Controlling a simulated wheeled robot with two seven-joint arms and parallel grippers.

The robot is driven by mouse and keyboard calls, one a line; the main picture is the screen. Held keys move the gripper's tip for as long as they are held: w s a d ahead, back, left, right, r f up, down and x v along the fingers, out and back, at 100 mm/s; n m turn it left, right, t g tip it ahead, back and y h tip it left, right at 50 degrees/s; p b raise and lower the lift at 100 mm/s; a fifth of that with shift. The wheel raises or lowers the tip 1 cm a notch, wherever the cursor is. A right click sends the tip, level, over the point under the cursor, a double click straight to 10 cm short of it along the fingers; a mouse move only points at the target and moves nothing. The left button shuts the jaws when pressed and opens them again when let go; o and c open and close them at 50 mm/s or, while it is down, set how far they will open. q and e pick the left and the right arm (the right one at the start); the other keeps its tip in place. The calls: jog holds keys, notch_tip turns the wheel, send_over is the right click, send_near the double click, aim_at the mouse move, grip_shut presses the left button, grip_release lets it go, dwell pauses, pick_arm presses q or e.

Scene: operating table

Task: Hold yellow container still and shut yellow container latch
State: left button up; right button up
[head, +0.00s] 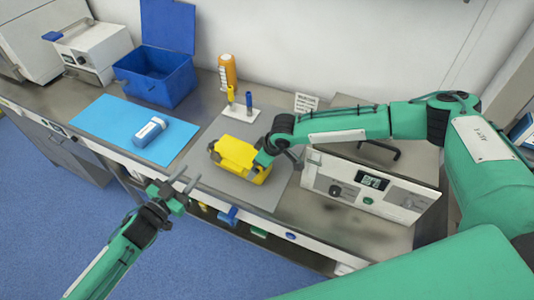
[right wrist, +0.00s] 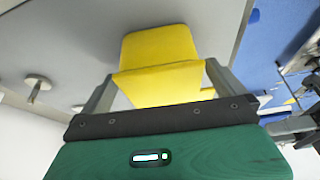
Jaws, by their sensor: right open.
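The yellow container (head: 236,156) lies on the grey mat near the front of the table. A small dark part shows at its left end; I cannot tell whether this is the latch. My right gripper (head: 263,162) is at the container's right end, partly hidden by its own wrist. In the right wrist view its open fingers (right wrist: 160,84) stand either side of the yellow container (right wrist: 160,48), with gaps visible. My left gripper (head: 191,174) is open and empty at the table's front edge, left of and apart from the container.
A blue mat (head: 100,128) with a blue-and-white bottle (head: 148,132) lies to the left. An open blue box (head: 155,80) stands behind it. An orange bottle (head: 228,72) and a white stand (head: 241,112) are behind the container. A white device (head: 400,200) is at right.

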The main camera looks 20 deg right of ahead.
jog(key=shift+x, duration=1.5)
